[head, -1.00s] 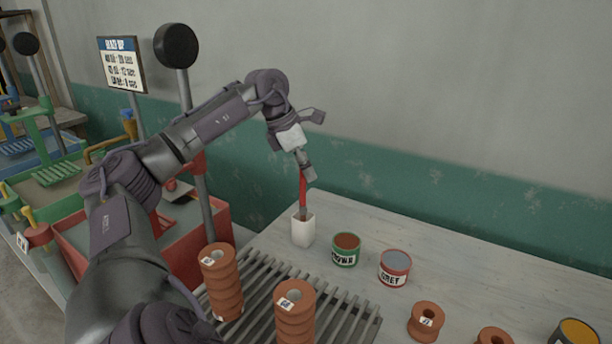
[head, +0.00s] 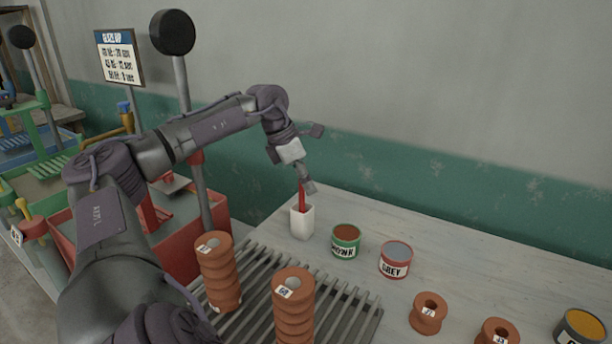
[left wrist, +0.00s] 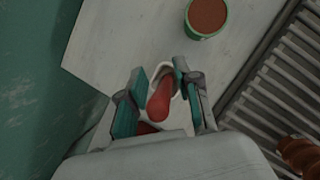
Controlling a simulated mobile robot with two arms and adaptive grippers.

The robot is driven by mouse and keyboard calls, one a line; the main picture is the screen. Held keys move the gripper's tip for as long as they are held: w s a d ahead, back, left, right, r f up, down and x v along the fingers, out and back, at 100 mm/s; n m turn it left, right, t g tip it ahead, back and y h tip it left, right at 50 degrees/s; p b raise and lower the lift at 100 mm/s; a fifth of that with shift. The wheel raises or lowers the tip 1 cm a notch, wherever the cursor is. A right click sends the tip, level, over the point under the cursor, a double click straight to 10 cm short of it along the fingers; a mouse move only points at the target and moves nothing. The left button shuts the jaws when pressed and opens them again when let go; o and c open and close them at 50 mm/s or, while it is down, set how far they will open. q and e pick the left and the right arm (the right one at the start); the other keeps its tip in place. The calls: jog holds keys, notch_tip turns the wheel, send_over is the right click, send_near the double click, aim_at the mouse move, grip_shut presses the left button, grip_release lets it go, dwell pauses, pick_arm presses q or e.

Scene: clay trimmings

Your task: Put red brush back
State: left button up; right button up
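The red brush (head: 302,197) stands in a white holder (head: 302,222) at the back left of the table, its red handle sticking up. My left gripper (head: 306,182) is just above it, pointing down. In the left wrist view the fingers (left wrist: 163,88) are spread apart, with the rounded red handle (left wrist: 160,101) between them and gaps on both sides. A second red patch (left wrist: 146,128) shows lower there; I cannot tell whether it belongs to the same brush. The brush's lower end is hidden in the holder. My right gripper is not in view.
A brown-glaze can (head: 346,241) and a grey-glaze can (head: 396,260) stand right of the holder. A slatted rack (head: 335,318) with stacked clay rings (head: 216,262) is in front. More rings (head: 428,312) and a yellow can (head: 580,327) stand at right. The table's back right is clear.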

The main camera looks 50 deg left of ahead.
pick_arm(q)
jog(key=p+v, duration=0.1)
jog(key=v, duration=1.1)
jog(key=shift+r, duration=0.15)
dwell(0.5)
